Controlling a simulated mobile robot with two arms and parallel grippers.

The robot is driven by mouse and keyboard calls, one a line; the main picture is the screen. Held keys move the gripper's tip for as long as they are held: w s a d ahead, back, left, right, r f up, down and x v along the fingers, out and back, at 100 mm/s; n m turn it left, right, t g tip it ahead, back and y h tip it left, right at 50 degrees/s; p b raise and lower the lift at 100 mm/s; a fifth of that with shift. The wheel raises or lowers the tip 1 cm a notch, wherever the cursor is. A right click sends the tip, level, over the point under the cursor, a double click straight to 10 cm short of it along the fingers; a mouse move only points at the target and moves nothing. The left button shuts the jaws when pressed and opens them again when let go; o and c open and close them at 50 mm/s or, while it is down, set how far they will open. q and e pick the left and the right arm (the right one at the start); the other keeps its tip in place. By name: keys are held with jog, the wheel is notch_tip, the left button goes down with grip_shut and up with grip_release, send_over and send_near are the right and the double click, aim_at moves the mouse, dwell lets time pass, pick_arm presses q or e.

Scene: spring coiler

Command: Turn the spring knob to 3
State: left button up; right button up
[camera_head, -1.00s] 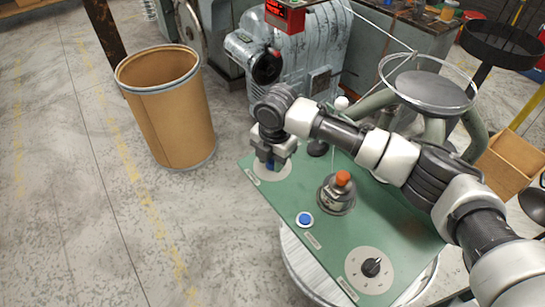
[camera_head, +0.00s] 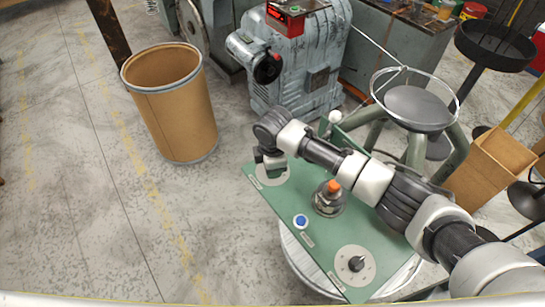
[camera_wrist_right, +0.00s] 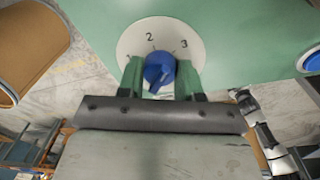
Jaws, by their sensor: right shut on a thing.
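The blue knob (camera_wrist_right: 159,70) sits on a white round dial plate (camera_wrist_right: 133,38) in the right wrist view. The numbers 2 and 3 show at the plate's far edge, with a partly covered mark at the left. My right gripper (camera_wrist_right: 160,76) has its green fingers on both sides of the knob, shut on it. Which number the knob points at is not clear. In the head view my right gripper (camera_head: 270,161) is down over the dial plate (camera_head: 277,179) at the green panel's left corner, and the knob is hidden. My left gripper is not in view.
The green panel (camera_head: 318,258) also carries a blue button (camera_head: 301,221), an orange-topped part (camera_head: 333,187) and a black knob (camera_head: 356,264) on another dial. A brown drum (camera_head: 180,117) stands to the left, a grey-blue machine (camera_head: 313,85) behind. Floor at left is clear.

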jog(key=shift+r+m+p, duration=0.1)
jog(key=shift+m+p, duration=1.2)
jog(key=shift+m, duration=0.4)
jog(key=o, duration=0.9)
jog(key=shift+o, duration=0.2)
notch_tip(320, 180, up, 11)
jog(key=b, duration=0.1)
jog(key=shift+s, duration=0.3)
jog(key=shift+f, duration=0.25)
